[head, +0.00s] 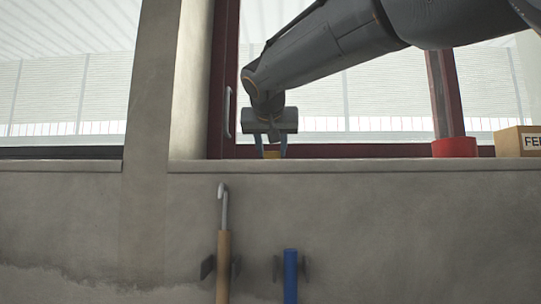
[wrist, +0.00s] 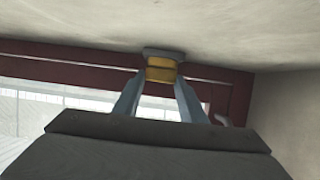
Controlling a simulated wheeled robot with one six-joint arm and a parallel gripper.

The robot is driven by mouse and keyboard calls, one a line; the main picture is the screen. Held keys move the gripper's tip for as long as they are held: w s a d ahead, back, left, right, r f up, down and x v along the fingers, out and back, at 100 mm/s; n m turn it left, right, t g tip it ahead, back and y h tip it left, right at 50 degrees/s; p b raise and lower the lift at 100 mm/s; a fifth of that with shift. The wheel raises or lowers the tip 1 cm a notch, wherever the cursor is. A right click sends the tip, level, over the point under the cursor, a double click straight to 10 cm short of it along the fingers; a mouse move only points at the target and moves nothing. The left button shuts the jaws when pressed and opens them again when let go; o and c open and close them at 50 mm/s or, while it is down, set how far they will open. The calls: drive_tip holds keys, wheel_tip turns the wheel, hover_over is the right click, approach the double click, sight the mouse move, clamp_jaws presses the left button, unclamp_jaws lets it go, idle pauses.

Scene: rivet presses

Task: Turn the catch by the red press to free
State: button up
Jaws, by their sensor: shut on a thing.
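My gripper (head: 271,150) hangs fingers-down at the window sill, shut on a small yellow block (head: 271,155). In the wrist view the block (wrist: 160,74) shows between the fingertips, with a grey flat part at its far end against the pale sill surface. Whether it touches the sill is hard to tell. I cannot make out a red press or a catch in either view. A short red cylinder (head: 454,147) stands on the sill to the right, partly behind my arm's side of the window.
A hook with a wooden handle (head: 223,262) and a blue handle (head: 290,275) hang in wall holders below the sill. A cardboard box (head: 512,141) stands at the sill's right end. A dark red window frame (head: 216,90) with a handle (head: 229,112) rises behind my gripper.

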idle(0.3)
drive_tip(key=o, duration=1.1)
drive_tip(key=shift+c, duration=0.2)
drive_tip(key=shift+s, duration=0.1)
drive_tip(key=b+v, duration=0.2)
drive_tip(key=v, duration=0.5)
drive_tip(key=shift+s+r, duration=0.2)
drive_tip(key=shift+s, duration=0.05)
